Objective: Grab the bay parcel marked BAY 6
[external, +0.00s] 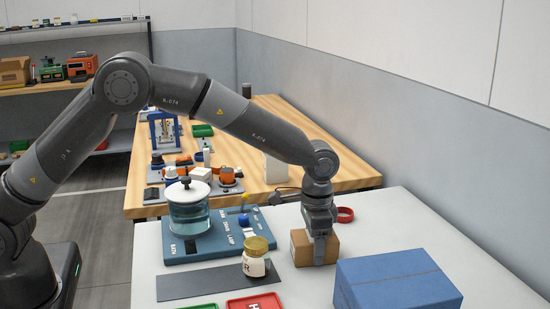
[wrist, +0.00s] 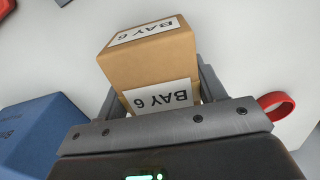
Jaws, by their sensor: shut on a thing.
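The brown parcel (wrist: 150,65) carries white BAY 6 labels on two faces in the wrist view. In the external view the small brown box (external: 302,249) stands on the white table under my arm. My gripper (external: 320,250) points down at it, with a finger against its side. In the wrist view my gripper (wrist: 155,95) has a finger on each side of the parcel and is shut on it. I cannot tell whether the parcel is lifted off the table.
A larger blue box (external: 398,282) stands right beside the parcel. A red ring (external: 345,214) lies behind it. A gold-lidded jar (external: 256,259) and a blue board (external: 185,252) with a glass vessel (external: 188,212) are to the left.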

